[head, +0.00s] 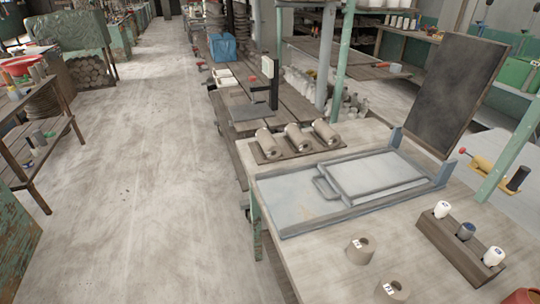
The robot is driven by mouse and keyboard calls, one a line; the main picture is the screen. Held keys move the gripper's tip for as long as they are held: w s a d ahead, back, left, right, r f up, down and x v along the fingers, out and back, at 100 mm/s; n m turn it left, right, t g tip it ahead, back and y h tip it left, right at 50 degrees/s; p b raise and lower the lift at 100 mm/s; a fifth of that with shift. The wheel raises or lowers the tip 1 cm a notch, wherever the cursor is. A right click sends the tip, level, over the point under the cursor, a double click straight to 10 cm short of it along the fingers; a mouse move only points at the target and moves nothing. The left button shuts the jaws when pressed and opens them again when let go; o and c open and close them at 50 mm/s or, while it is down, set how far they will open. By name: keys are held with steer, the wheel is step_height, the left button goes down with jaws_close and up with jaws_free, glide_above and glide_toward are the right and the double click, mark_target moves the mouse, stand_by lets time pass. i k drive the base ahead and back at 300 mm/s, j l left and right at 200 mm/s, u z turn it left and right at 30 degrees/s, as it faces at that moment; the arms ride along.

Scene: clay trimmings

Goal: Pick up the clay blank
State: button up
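Several grey-brown clay pieces are on the near worktable (315,232), and I cannot tell which one is the clay blank. Two short clay cylinders with a hole in the top and a white label stand upright near the front, one farther back (358,252) and one nearer (389,291). My gripper is not in view.
A blue-grey tray (300,217) with a handled frame fills the table's middle, with a dark upright panel (455,90) behind it. A wooden rack (455,247) of bottles and a green post (510,150) stand at right. The floor (140,200) at left is open.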

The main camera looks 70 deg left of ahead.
mark_target(302, 143)
steer(key=u, duration=1.7)
